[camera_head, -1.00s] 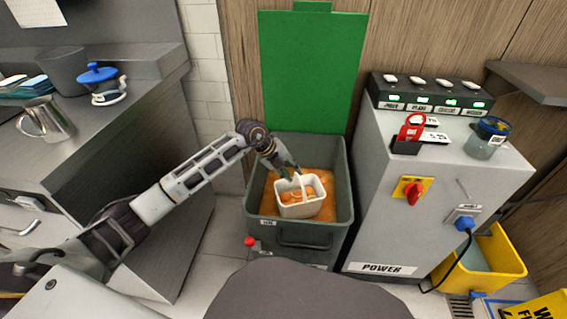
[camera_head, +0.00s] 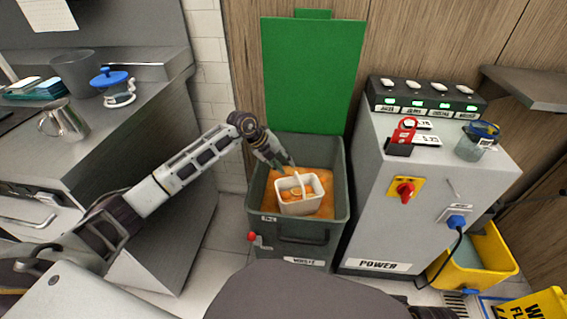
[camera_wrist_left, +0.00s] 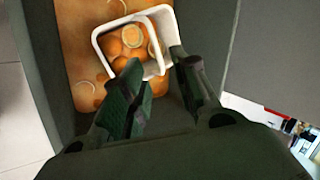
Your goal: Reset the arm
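My left gripper (camera_head: 286,164) is above the grey bin, close to the handle of a white basket (camera_head: 299,207). In the left wrist view the two fingers of the gripper (camera_wrist_left: 158,62) are spread apart with nothing clearly held between them. The basket (camera_wrist_left: 100,45) shows beyond the fingertips, with orange pieces (camera_wrist_left: 124,40) inside. It sits upright on the orange contents of the bin. My left arm reaches in from the left. My right gripper cannot be made out.
The grey bin (camera_head: 302,238) has its green lid (camera_head: 312,75) raised. A grey power cabinet (camera_head: 425,200) stands right of it. A counter (camera_head: 130,125) at left holds a metal jug (camera_head: 64,120) and a blue-lidded pot (camera_head: 112,88). A yellow bucket (camera_head: 500,262) is at lower right.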

